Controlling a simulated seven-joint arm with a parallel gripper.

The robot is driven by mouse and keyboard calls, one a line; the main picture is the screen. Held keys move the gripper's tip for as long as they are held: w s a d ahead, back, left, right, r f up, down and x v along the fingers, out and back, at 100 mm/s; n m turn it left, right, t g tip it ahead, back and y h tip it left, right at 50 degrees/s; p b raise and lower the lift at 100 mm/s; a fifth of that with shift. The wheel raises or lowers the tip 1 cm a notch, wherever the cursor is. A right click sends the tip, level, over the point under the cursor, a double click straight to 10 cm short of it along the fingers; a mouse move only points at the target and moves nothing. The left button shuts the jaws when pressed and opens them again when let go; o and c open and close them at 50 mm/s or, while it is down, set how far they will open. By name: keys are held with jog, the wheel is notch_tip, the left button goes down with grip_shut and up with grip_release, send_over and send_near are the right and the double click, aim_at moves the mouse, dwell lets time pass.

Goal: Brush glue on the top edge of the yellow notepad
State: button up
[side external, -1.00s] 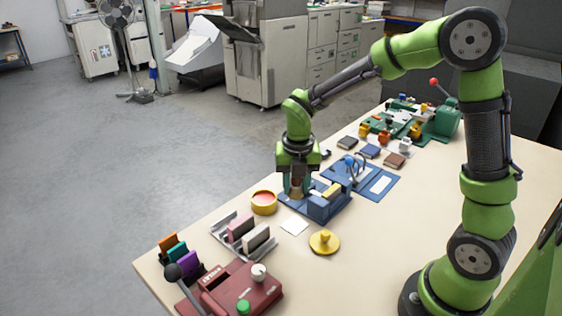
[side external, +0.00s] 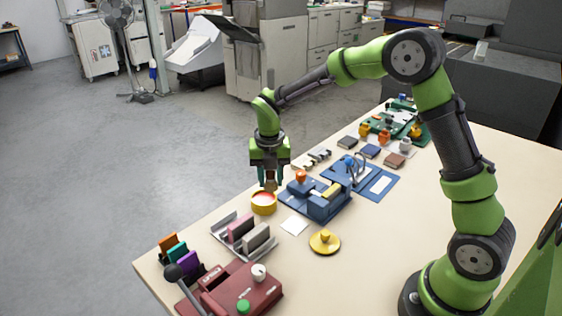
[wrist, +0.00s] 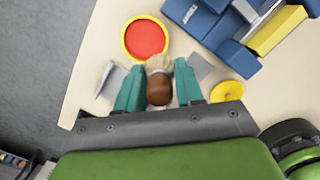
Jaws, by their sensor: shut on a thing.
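My gripper (side external: 270,182) is shut on a brush, whose brown handle (wrist: 159,90) and pale bristles (wrist: 158,63) show between the fingers in the wrist view. The brush is over the near rim of the yellow glue pot (side external: 264,209), which holds red contents. The pot also shows in the wrist view (wrist: 145,38). I cannot tell whether the bristles touch the glue. The yellow notepad (side external: 332,190) sits in the blue jig (side external: 318,208), to the right of my gripper. It also shows in the wrist view (wrist: 276,29).
A round yellow lid (side external: 325,243) and a white sheet (side external: 294,225) lie in front of the jig. A metal rack with pink and grey pads (side external: 241,229) and a dark red press (side external: 238,290) stand nearer. Blue fixtures and small blocks stand further back. The table edge is close beside the pot.

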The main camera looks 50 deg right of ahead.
aim_at(264, 198)
jog(key=shift+w+d+f, duration=0.1)
jog(key=shift+w+f, duration=0.4)
jog(key=shift+f, duration=0.3)
jog(key=shift+w+f, duration=0.55)
jog(key=shift+f, duration=0.2)
jog(key=shift+w+d+f, duration=0.1)
jog(key=shift+w+f, duration=0.4)
jog(key=shift+f, duration=0.3)
jog(key=shift+f, duration=0.6)
dwell(0.5)
notch_tip(264, 198, up, 7)
dwell(0.9)
dwell(0.5)
